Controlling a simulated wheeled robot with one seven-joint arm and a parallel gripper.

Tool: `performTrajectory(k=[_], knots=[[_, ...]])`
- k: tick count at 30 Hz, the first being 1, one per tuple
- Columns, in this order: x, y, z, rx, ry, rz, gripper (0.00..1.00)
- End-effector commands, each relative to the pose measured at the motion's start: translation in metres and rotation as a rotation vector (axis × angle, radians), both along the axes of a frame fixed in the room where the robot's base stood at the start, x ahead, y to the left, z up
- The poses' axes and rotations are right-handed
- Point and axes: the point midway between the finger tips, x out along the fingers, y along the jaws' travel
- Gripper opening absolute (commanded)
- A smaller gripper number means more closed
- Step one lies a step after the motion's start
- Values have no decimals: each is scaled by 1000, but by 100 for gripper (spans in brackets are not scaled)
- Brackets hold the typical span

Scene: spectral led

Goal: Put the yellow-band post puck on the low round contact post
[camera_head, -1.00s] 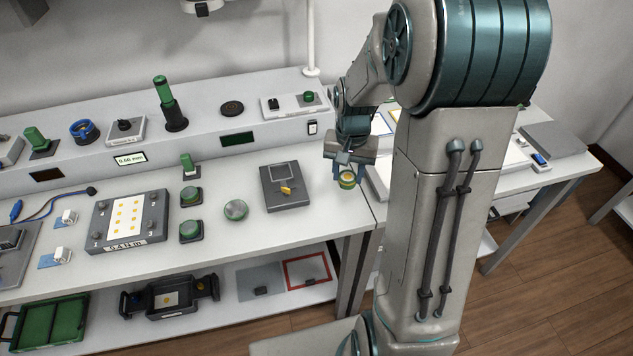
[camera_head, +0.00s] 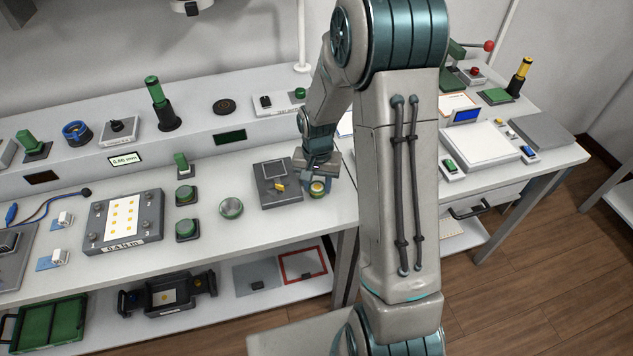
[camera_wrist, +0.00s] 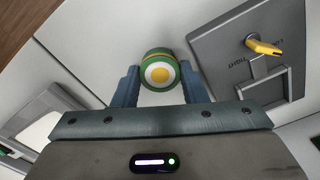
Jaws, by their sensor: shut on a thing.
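The yellow-band post puck (camera_head: 318,189) is green with a yellow band; its pale face with a yellow centre shows in the wrist view (camera_wrist: 160,74). My gripper (camera_head: 318,181) is shut on it, with one blue finger on each side in the wrist view (camera_wrist: 160,82). It holds the puck just right of a grey plate with a yellow lever. A low round metal disc with a green rim (camera_head: 231,208), which looks like the low round contact post, stands on the bench to the left of that plate. Its top looks bare.
The grey lever plate (camera_head: 268,196) lies between my gripper and the round disc. Two green buttons (camera_head: 187,229) stand left of the disc. A raised shelf (camera_head: 80,170) with several devices runs behind. Bench in front of the disc is clear.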

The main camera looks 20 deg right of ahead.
Motion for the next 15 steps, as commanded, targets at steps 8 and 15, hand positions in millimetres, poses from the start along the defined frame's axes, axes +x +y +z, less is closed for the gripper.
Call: performTrajectory(k=[8,15], knots=[[0,0,-3,0,0,0,48],[0,0,-2,0,0,0,48]])
